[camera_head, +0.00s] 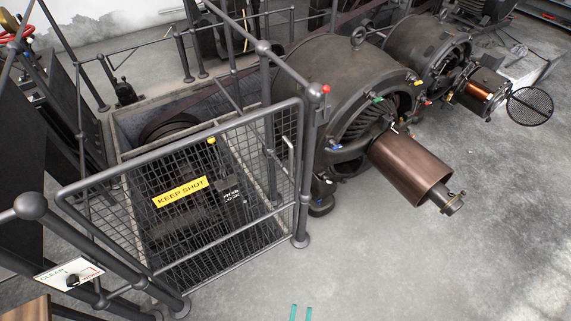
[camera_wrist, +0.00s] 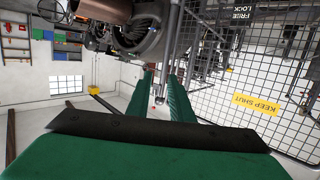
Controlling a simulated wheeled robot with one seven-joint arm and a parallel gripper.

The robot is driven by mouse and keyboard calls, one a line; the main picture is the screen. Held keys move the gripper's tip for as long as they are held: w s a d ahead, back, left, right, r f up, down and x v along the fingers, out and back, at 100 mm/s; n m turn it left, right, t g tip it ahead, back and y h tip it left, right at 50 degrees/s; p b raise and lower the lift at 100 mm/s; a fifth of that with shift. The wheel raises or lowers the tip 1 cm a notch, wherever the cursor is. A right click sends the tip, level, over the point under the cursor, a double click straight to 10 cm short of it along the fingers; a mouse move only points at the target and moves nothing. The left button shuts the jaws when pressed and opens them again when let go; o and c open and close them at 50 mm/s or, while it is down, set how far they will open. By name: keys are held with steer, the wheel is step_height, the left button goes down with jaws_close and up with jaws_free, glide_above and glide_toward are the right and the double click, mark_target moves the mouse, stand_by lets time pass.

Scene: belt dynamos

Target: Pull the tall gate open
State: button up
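The tall gate (camera_head: 185,208) is a grey tube frame filled with wire mesh, with a yellow KEEP SHUT sign (camera_head: 180,192). A pale, thin handle-like piece (camera_head: 288,146) is near that edge. In the wrist view the gate's mesh (camera_wrist: 225,75) and sign (camera_wrist: 255,104) are at the right.
Large dark dynamos (camera_head: 330,85) with a copper-brown drum (camera_head: 410,167) stand right of the gate. The concrete floor (camera_head: 400,270) is clear at the lower right.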

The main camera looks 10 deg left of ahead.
steer(key=w+a+f, duration=0.1)
steer(key=w+f, duration=0.1)
steer(key=w, duration=0.7)
steer(key=n+t+y, duration=0.1)
steer(key=t+y, duration=0.1)
steer(key=y, duration=0.1)
glide_toward(291, 162)
steer(key=w, duration=0.3)
steer(key=w+a, duration=0.1)
steer(key=w, duration=0.3)
steer(key=w+a, duration=0.1)
steer(key=w, duration=0.2)
steer(key=shift+w, duration=0.25)
jaws_close()
